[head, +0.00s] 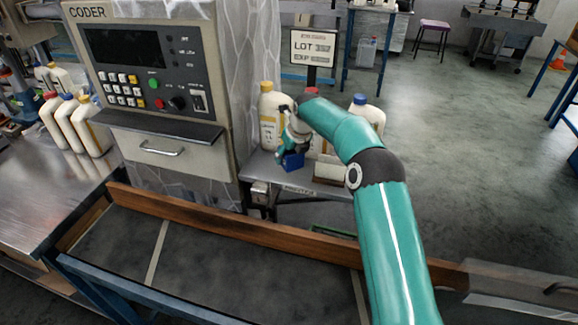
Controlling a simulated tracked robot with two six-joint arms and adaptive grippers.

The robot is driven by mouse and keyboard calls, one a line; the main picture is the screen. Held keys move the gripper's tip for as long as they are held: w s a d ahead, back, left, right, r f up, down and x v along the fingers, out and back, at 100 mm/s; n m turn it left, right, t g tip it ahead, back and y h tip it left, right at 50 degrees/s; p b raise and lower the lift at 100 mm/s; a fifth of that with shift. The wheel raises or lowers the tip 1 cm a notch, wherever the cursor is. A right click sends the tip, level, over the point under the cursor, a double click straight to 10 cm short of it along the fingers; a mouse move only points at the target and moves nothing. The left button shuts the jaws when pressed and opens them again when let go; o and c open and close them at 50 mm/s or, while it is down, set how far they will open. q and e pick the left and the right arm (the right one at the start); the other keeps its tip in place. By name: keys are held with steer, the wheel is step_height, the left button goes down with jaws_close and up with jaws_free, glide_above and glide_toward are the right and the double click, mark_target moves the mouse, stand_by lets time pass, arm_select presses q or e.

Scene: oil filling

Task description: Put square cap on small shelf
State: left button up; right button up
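A blue block-shaped thing (292,162), which looks like the square cap, is on or just above a grey stand (262,168) right of the coder machine. My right gripper (287,152) points down at it from a teal arm that comes in from the lower right. Its fingertips are at the blue thing and partly cover it. It is too small to tell whether they are closed on it. A dark narrow shelf (155,124) juts out from the coder's front, above a drawer, with nothing seen on it. My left gripper is not in view.
Bottles stand by my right gripper: a yellow-capped one (268,118) to the left and a blue-capped one (370,113) to the right, partly behind my arm. A LOT sign (313,48) rises behind. Several bottles stand left of the coder (150,60). A conveyor (215,262) runs in front.

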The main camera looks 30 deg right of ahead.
mark_target(289, 165)
step_height(289, 165, down, 4)
steer(key=shift+f, duration=0.1)
steer(key=o, duration=1.1)
steer(key=shift+o, duration=0.2)
steer(key=b+v, duration=0.1)
steer(key=v, duration=1.1)
steer(key=shift+b, duration=0.35)
steer(key=shift+d, duration=0.1)
